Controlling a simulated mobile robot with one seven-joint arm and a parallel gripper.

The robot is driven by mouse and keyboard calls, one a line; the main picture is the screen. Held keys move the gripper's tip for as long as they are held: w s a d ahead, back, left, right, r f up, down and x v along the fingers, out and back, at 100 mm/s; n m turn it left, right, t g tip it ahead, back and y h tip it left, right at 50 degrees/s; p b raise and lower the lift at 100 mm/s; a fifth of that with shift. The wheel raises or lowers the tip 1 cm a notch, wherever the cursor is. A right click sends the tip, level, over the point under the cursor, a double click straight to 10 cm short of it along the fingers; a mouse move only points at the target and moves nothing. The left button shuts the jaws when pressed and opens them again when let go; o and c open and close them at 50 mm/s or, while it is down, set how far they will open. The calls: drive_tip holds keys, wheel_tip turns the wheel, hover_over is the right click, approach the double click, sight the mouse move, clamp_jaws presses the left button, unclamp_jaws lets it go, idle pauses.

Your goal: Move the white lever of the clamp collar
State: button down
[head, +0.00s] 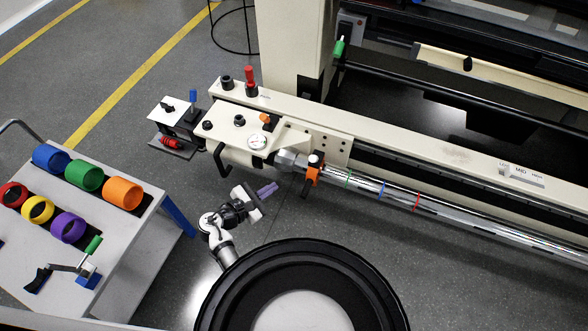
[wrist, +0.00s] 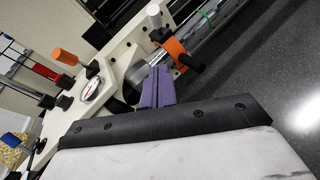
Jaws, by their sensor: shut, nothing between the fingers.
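The orange clamp collar (head: 312,174) sits around the shiny bar, near the bar's left end at the machine. Its white lever (head: 315,158) shows as a small white end on top of the collar, over a dark part. In the wrist view the collar (wrist: 177,50) is beyond my fingers, and the white lever (wrist: 153,14) stands up at its upper left. A black handle on the collar points to the right there. My gripper (head: 268,189), with purple fingers, is shut and empty, left of and apart from the collar. The fingers (wrist: 158,84) also show pressed together in the wrist view.
The cream machine beam (head: 420,150) runs behind the bar. A gauge (head: 257,142) and several knobs sit on its end plate. Green, blue and red bands mark the bar. A cart (head: 130,240) with coloured rings stands at left. Floor is clear between gripper and collar.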

drive_tip(key=w+d+p, duration=0.1)
drive_tip(key=w+d, duration=0.8)
drive_tip(key=shift+d+f, duration=0.15)
drive_tip(key=shift+d, duration=0.05)
drive_tip(key=shift+p, duration=0.35)
drive_tip(key=shift+w+r+p, duration=0.15)
drive_tip(key=shift+r+p, duration=0.15)
drive_tip(key=shift+p, duration=0.45)
drive_tip(key=shift+y+p, duration=0.3)
drive_tip(key=shift+d+r, duration=0.1)
drive_tip(key=shift+r, duration=0.05)
